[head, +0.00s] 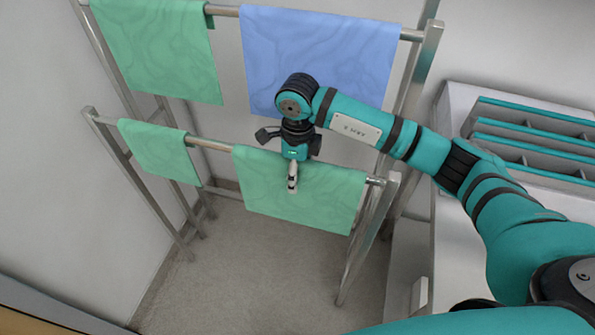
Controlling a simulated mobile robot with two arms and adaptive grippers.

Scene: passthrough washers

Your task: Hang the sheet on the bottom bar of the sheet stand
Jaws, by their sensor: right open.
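The metal sheet stand (101,119) shows in the head view with an upper back bar and a lower front bar (210,143). A green sheet (300,200) hangs over the right part of the lower bar. A smaller green sheet (160,152) hangs over its left part. A large green sheet (160,50) and a blue sheet (315,55) hang on the upper bar. My right gripper (292,188) is open, pointing down at the right green sheet on the lower bar. Its fingertips overlap the sheet in the picture; I cannot tell whether they touch. My left gripper is not in view.
A white counter (455,225) stands at the right, with a teal-edged rack (535,135) on it. A white wall (60,200) bounds the left side. Grey floor (250,270) in front of the stand is clear.

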